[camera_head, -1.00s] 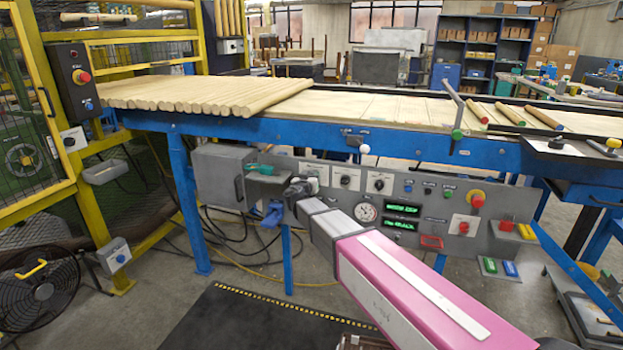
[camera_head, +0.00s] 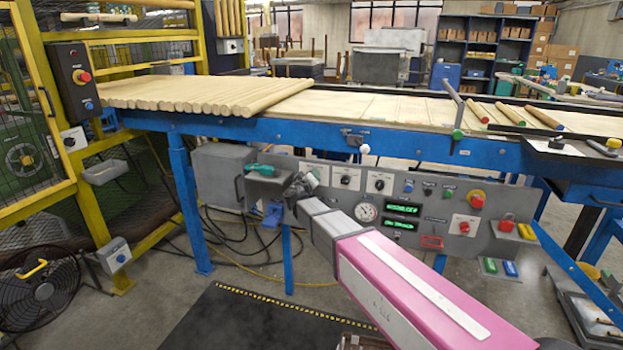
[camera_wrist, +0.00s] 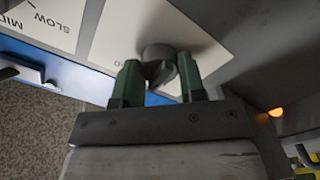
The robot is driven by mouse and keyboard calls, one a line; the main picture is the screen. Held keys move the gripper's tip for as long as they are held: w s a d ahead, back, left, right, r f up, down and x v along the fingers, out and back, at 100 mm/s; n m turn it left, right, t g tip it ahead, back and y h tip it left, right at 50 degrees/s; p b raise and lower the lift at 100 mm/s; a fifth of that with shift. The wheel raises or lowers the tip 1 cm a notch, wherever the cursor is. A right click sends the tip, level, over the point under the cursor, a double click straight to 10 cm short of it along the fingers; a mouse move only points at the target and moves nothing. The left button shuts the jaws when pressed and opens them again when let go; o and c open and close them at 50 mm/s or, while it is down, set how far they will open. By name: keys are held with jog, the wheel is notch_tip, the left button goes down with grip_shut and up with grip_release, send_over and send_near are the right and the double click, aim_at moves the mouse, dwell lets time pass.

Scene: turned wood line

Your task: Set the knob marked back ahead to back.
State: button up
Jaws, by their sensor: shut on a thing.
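In the wrist view, the dark round knob (camera_wrist: 160,66) sits on a white plate (camera_wrist: 210,40) between the two green fingers of my gripper (camera_wrist: 159,72). The fingers are shut on the knob. Most of the plate's lettering is hidden; only a letter or two show beside the knob. In the head view my gripper (camera_head: 304,183) is at the left of the grey control panel (camera_head: 340,208) and covers most of this knob. The way its pointer faces cannot be told.
Two more knobs on white plates, the nearer one (camera_head: 346,178), are just right of my gripper. A gauge (camera_head: 366,212), green displays (camera_head: 402,208) and a red emergency button (camera_head: 476,198) are further right. A green-handled tool (camera_head: 262,169) lies on a small shelf to the left.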

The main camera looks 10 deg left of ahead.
jog(key=shift+a+n, duration=0.1)
jog(key=shift+n, duration=2.2)
jog(key=o, duration=0.9)
jog(key=s, duration=1)
jog(key=shift+s+a, duration=0.4)
